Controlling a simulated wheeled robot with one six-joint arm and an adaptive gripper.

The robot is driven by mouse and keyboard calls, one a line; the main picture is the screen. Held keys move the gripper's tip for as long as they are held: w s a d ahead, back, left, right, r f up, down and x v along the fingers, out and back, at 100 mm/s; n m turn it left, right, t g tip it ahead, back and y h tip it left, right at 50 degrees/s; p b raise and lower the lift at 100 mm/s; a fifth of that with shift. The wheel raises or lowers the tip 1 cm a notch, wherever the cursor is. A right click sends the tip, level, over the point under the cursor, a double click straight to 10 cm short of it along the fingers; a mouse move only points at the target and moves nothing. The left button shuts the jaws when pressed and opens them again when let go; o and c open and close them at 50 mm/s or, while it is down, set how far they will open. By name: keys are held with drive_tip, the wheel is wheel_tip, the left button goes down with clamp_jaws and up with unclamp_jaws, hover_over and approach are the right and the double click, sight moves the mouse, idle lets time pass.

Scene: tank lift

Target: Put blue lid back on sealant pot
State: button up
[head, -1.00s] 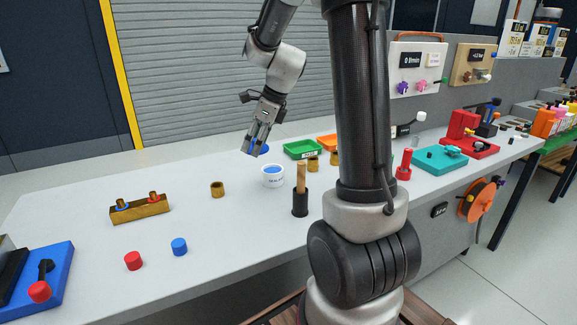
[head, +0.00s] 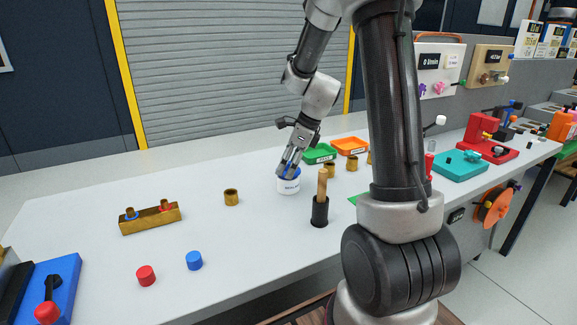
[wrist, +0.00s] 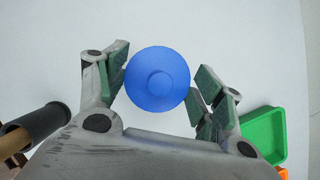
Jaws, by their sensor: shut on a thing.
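The white sealant pot (head: 289,187) stands on the grey bench in the head view, below my gripper (head: 289,170). My gripper is shut on the blue lid and points down at the pot's mouth. In the wrist view the round blue lid (wrist: 157,79), with a raised knob in its middle, sits between the fingers of my gripper (wrist: 160,85). Only a bit of blue shows among the fingers in the head view. The pot is hidden under the lid in the wrist view. I cannot tell whether the lid is fully seated or slightly above the rim.
A black holder with a wooden-handled tool (head: 321,207) stands close to the pot's right. A green tray (head: 318,154) and an orange tray (head: 350,146) lie behind. A brass cup (head: 231,198) stands to the left. The bench between cup and pot is clear.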

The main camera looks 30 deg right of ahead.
drive_tip(key=shift+f, duration=0.2)
drive_tip(key=shift+f, duration=0.1)
drive_tip(key=shift+f, duration=0.25)
drive_tip(key=o, duration=0.9)
drive_tip(key=shift+c, duration=0.2)
